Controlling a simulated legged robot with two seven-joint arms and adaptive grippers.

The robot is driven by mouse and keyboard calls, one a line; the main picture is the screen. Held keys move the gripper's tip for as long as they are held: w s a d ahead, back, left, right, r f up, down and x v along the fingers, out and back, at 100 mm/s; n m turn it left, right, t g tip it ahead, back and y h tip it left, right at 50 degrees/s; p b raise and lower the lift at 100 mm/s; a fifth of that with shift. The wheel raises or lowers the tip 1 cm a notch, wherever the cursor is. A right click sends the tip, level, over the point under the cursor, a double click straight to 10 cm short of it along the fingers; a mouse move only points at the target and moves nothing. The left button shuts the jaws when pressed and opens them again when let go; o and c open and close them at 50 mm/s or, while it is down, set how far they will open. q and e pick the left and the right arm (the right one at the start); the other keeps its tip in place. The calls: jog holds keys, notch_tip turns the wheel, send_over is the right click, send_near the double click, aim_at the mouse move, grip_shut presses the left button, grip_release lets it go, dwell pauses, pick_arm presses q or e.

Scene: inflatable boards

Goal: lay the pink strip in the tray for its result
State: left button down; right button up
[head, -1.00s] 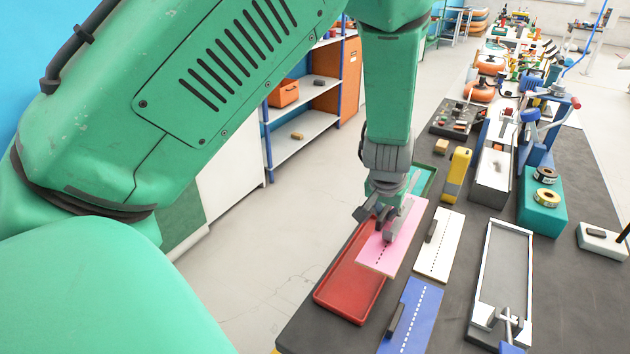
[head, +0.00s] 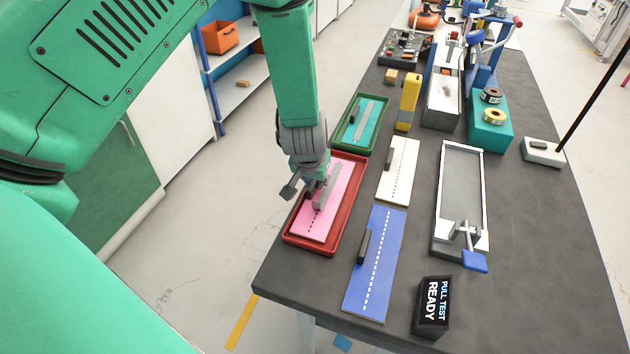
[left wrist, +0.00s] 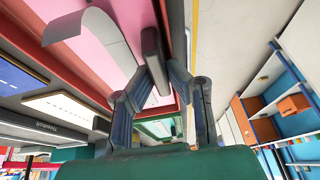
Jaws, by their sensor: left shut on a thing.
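The fingers and wrist hide part of the strip. My right gripper is not in view.
A green tray (head: 341,141) holding a teal strip stands just behind. A white strip (head: 397,185) and a blue strip (head: 378,275) lie to the right. A metal frame (head: 441,200) and a display reading "PULL TEST READY" (head: 432,306) stand farther right.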

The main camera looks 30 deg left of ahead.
pick_arm(q)
jog(key=shift+d, duration=0.65)
jog(key=c, duration=1.6)
grip_release()
jog(key=shift+w+d, duration=0.15)
jog(key=shift+d, duration=0.05)
jog(key=shift+o, duration=0.2)
jog(key=shift+d, duration=0.1)
jog(key=shift+a+r, duration=0.1)
jog(key=shift+a, duration=0.35)
jog(key=shift+a+r, duration=0.15)
jog(key=shift+r, duration=0.05)
jog(key=p+v, duration=0.1)
jog(key=v, duration=1)
jog(key=shift+s, duration=0.25)
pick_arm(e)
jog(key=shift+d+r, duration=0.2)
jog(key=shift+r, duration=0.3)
